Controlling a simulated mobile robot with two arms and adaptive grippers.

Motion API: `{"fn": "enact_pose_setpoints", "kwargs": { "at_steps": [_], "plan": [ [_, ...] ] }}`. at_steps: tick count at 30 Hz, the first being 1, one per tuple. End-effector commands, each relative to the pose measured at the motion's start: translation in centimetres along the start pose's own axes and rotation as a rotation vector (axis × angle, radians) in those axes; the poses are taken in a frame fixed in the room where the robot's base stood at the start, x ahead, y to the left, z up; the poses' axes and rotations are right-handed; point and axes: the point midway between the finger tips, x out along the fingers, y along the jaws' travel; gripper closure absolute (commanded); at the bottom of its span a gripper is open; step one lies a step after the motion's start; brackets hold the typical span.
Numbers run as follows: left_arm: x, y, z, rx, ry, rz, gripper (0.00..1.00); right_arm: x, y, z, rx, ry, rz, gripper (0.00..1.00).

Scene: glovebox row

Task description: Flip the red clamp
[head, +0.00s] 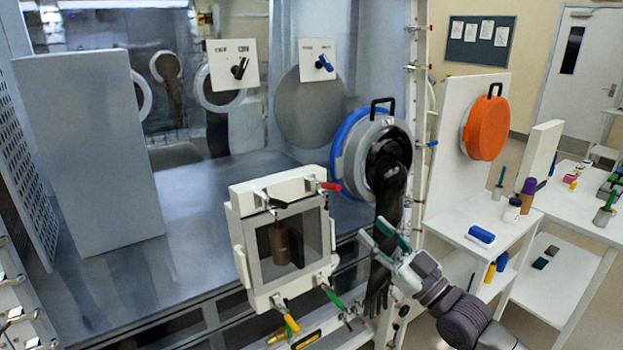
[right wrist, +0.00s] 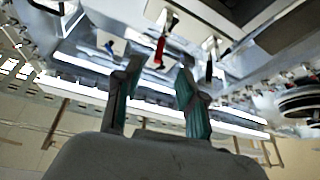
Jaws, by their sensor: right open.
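The red clamp (head: 330,186) is on the upper right corner of the white framed box with a dark window (head: 236,215). Its red handle points right, towards the blue-rimmed port. In the right wrist view the red handle (right wrist: 160,50) shows ahead of the fingertips, near the middle. My right gripper (head: 372,232) is open and empty, below and to the right of the red clamp and apart from it. Its two green-padded fingers (right wrist: 158,72) are spread in the wrist view. My left gripper is not in view.
A green-handled clamp (head: 333,297) and a yellow-handled clamp (head: 291,323) are at the box's lower edge. A black glove (head: 388,200) hangs from the round port beside my right gripper. An orange round cover (head: 486,128) is on a white panel at right.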

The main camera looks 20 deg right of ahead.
Motion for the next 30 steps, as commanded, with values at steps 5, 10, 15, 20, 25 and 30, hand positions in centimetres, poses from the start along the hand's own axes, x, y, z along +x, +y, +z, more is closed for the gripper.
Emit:
{"fn": "enact_pose_setpoints", "kwargs": {
  "at_steps": [5,10,15,20,25,30],
  "plan": [
    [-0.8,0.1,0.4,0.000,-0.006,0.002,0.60,1.8,0.0,-0.8,0.002,0.013,-0.004,0.60],
    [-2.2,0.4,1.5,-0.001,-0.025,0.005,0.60,5.2,0.0,-1.1,0.002,0.014,-0.003,0.60],
    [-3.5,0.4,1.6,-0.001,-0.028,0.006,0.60,8.9,-0.1,-1.1,0.001,0.012,-0.005,0.60],
    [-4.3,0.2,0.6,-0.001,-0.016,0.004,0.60,11.7,-0.1,-0.9,0.000,0.010,-0.005,0.60],
    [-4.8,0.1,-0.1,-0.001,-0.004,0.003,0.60,13.4,-0.1,-0.7,0.001,0.009,-0.004,0.60],
    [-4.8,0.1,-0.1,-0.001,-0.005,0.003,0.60,13.8,-0.2,-0.5,0.000,0.007,-0.005,0.60]
  ]
}}
